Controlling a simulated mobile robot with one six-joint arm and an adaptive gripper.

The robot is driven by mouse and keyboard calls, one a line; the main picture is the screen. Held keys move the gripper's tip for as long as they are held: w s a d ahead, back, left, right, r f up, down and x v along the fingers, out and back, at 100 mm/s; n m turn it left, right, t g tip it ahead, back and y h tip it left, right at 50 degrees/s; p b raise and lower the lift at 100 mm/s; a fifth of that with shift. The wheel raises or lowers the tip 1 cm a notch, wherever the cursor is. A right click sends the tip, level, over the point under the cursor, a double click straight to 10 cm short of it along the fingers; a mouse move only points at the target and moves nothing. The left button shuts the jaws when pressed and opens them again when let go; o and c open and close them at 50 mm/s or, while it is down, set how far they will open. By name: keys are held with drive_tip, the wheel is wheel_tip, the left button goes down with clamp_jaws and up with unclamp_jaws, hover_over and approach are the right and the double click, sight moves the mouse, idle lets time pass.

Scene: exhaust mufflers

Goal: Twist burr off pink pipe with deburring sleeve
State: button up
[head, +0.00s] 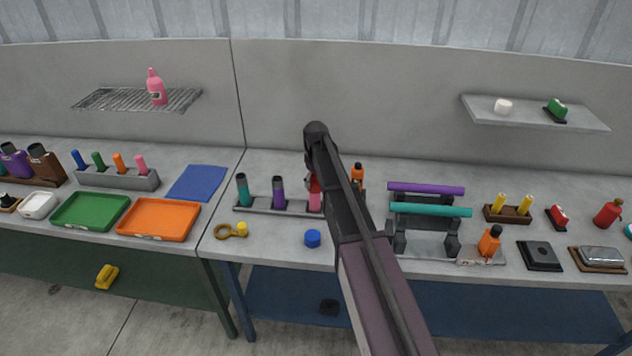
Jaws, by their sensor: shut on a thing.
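The pink pipe (316,201) stands upright at the right part of a grey rack (259,207), beside a purple pipe (279,192) and a teal pipe (242,190). A red piece (314,184), seemingly the deburring sleeve, sits at the pink pipe's top, partly covered by my arm. My gripper (308,178) is mostly hidden behind my arm; only a dark edge shows by the red piece, and it is shut on it. The fingertips and any burr cannot be made out.
A blue cap (312,238) and a brass ring tool (231,231) lie in front of the rack. An orange-topped item (357,173) stands just right of my arm. Purple (425,189) and teal (430,210) tubes rest on a stand farther right. A blue mat (197,183) lies left.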

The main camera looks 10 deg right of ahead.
drive_tip(key=n, duration=0.5)
idle(0.3)
idle(0.4)
drive_tip(key=m, duration=1.1)
idle(0.6)
drive_tip(key=n, duration=0.5)
drive_tip(key=shift+n, duration=3.2)
